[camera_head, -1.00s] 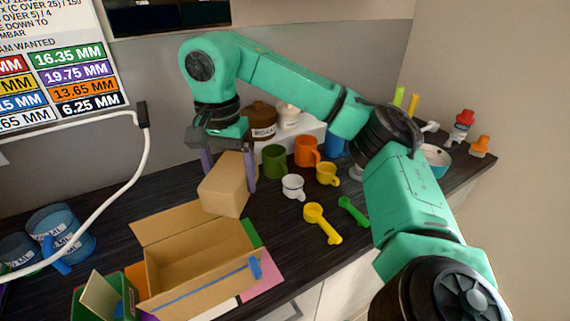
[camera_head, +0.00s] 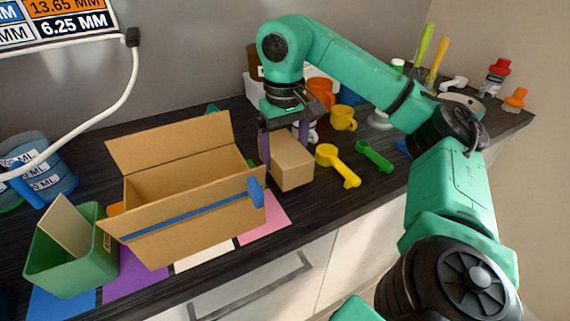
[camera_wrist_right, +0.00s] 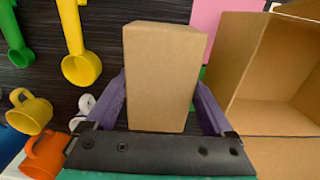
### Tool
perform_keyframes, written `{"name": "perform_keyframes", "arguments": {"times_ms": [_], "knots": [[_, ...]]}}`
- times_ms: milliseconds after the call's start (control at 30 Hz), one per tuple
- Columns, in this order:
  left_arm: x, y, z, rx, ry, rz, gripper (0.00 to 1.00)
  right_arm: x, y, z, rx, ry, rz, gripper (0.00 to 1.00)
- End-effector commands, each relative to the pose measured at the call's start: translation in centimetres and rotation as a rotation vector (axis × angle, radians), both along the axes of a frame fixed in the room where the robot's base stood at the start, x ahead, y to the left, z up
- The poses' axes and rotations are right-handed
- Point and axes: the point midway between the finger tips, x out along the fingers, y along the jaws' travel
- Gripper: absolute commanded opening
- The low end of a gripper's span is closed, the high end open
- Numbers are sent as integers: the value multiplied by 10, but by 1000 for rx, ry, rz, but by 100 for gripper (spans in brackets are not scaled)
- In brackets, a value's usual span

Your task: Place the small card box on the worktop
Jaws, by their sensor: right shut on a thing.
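The small card box (camera_head: 292,164) is a plain brown closed carton. My right gripper (camera_head: 284,148) is shut on the small card box, its purple fingers on either side. In the right wrist view the small card box (camera_wrist_right: 162,75) stands between the two fingers of the right gripper (camera_wrist_right: 160,108). The box is at the dark worktop (camera_head: 330,203), right of the large open carton; I cannot tell whether its underside touches the surface. My left gripper is not in view.
A large open carton (camera_head: 185,215) with a blue strip stands left of the box. A green bin (camera_head: 75,262) is further left. A yellow scoop (camera_head: 338,165) and a green scoop (camera_head: 374,156) lie to the right. Mugs stand behind. The worktop's front edge is near.

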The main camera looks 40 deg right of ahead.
Motion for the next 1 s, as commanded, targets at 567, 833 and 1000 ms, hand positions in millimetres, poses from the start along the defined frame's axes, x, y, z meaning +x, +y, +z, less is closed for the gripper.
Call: {"name": "perform_keyframes", "arguments": {"times_ms": [567, 833, 1000], "knots": [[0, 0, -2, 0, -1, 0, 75, 0, 0, -44, 2, 0, 0, 23], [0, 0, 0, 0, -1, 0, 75, 0, 0, -42, 2, -1, -1, 100], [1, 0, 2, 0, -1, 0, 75, 1, 0, -24, 2, -6, -1, 100]]}}
